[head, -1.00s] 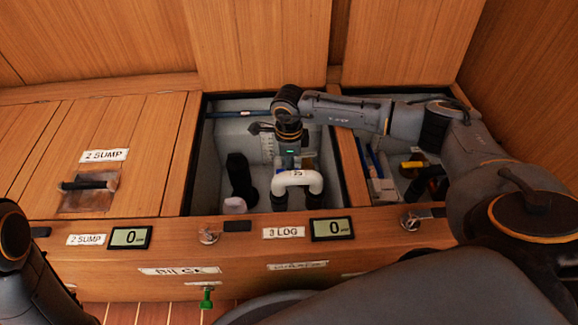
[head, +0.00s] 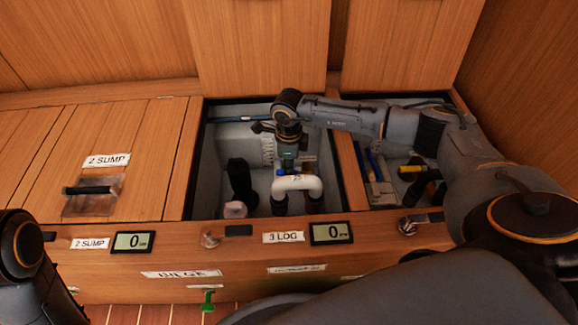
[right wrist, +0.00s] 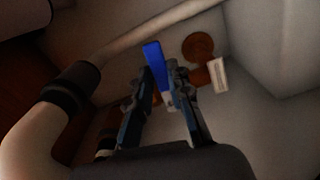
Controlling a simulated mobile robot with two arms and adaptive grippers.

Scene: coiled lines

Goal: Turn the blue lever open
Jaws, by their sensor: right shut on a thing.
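The blue lever (right wrist: 153,57) shows in the right wrist view as a flat blue bar between the fingers of my right gripper (right wrist: 163,80). The gripper is shut on it. In the head view only a small blue bit shows beside the gripper (head: 287,170), which reaches down into the open middle compartment, just behind a white pipe bend (head: 298,184). The gripper hides most of the lever there. My left arm shows at the lower left of the head view, but its gripper is out of view.
The open compartment labelled 3 LOG (head: 284,237) also holds a black upright fitting (head: 240,182). A second open compartment at the right holds tools, including a yellow-handled one (head: 411,169). The closed 2 SUMP lid (head: 145,140) lies at the left.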

